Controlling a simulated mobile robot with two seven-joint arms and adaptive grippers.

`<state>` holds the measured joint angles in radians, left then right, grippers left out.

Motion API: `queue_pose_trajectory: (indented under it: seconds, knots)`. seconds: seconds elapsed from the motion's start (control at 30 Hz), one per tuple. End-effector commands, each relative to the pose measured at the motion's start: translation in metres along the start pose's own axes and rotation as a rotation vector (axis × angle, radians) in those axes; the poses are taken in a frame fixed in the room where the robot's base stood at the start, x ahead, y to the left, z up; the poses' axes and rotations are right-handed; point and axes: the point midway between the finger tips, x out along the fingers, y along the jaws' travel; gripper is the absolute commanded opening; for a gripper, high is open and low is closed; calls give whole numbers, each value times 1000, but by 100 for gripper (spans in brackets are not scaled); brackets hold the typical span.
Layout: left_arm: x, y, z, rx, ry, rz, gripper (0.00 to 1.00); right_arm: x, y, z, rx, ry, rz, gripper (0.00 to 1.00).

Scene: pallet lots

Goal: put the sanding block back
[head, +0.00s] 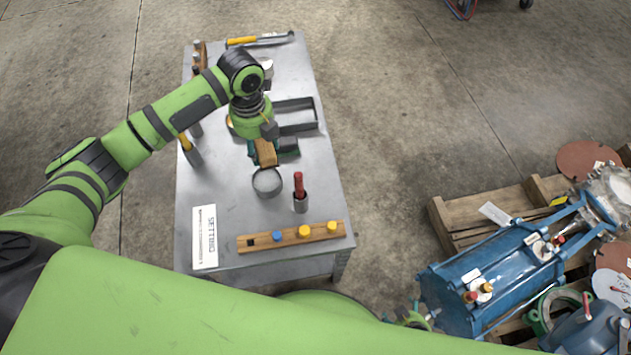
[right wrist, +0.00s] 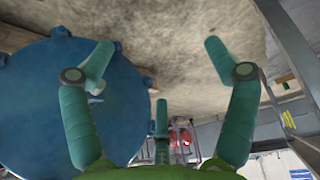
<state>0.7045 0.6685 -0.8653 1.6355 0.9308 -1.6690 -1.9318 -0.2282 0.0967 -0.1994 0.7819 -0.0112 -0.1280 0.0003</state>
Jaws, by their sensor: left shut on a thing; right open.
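My left gripper (head: 265,148) is over the grey workbench (head: 225,225), its fingers shut on a tan block (head: 266,154) that looks like the sanding block. The block is just behind a round grey dish (head: 267,183); I cannot tell how high it is held. A dark rectangular tray (head: 317,126) lies right of and behind the gripper, partly hidden by it. My right gripper (right wrist: 158,68) is open and empty in the right wrist view, in front of a large blue round flange (right wrist: 40,95).
A red-handled tool (head: 299,183) stands in a small grey cup. A wooden rail (head: 262,242) with yellow and blue pegs and a white SETTING card (head: 204,237) are at the front. A yellow-handled hammer (head: 260,40) lies at the far end. Blue machinery (head: 490,275) sits on pallets at right.

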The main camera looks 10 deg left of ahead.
Motion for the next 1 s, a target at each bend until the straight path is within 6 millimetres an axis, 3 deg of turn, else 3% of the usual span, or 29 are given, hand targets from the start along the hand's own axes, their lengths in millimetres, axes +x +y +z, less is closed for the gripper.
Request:
queue_pose_trajectory:
  seconds: [0.23, 0.7, 1.0]
  knots:
    - [13, -13, 0, 124, 3, -4, 19, 7, 2, -7, -2, 21, 3, 87]
    - [70, -102, -32, 121, 2, -3, 19, 18, 4, -28, -3, 64, 7, 87]
    - [90, -110, -37, 120, 3, 0, 19, 19, 2, -27, 1, 43, 5, 87]
